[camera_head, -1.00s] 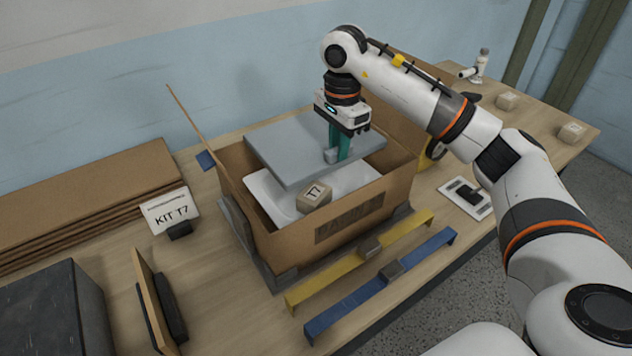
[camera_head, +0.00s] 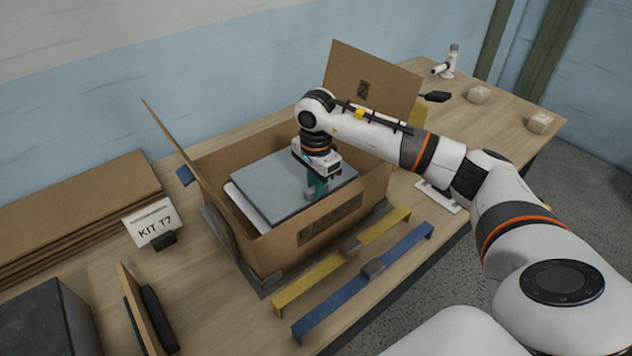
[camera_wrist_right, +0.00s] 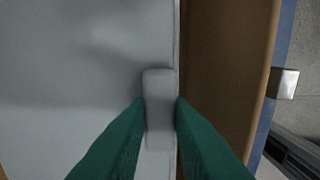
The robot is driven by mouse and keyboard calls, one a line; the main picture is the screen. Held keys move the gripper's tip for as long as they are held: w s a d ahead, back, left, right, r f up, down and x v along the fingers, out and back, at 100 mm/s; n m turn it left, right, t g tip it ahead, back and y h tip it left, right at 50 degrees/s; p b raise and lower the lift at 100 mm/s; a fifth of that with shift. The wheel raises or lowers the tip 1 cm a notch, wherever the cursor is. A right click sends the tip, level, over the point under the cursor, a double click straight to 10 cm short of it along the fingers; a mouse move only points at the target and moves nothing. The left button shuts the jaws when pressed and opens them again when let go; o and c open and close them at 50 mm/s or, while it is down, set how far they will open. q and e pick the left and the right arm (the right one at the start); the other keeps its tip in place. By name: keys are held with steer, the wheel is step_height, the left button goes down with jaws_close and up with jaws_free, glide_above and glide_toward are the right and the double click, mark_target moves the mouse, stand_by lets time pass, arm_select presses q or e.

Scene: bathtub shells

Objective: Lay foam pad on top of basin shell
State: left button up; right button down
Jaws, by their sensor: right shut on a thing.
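The foam pad (camera_head: 285,180) is a flat grey slab inside the open cardboard box (camera_head: 290,250). My right gripper (camera_head: 315,192) points down and is shut on the pad's small raised grip block, near the pad's front right edge. In the right wrist view the two green fingers (camera_wrist_right: 160,115) close on either side of the grip block (camera_wrist_right: 159,108), with the pad (camera_wrist_right: 80,70) filling the left. The white basin shell (camera_head: 243,208) shows only as a rim beside the pad's left edge; the rest is hidden under the pad. Whether they touch is unclear. My left gripper is not in view.
Box flaps stand up at the left (camera_head: 190,170) and back (camera_head: 370,85). A yellow bar (camera_head: 330,270) and a blue bar (camera_head: 370,280) lie in front. A KIT T7 sign (camera_head: 152,222), cardboard sheets (camera_head: 80,215) and a dark block (camera_head: 45,320) stand left.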

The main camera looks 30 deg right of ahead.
steer(key=shift+f+b, duration=0.5)
steer(key=shift+f, duration=0.1)
steer(key=c, duration=1.3)
jaws_free()
steer(key=shift+r, duration=0.15)
steer(key=shift+r+p, duration=0.4)
steer(key=shift+p, duration=0.15)
step_height(320, 180, up, 12)
steer(key=b, duration=0.2)
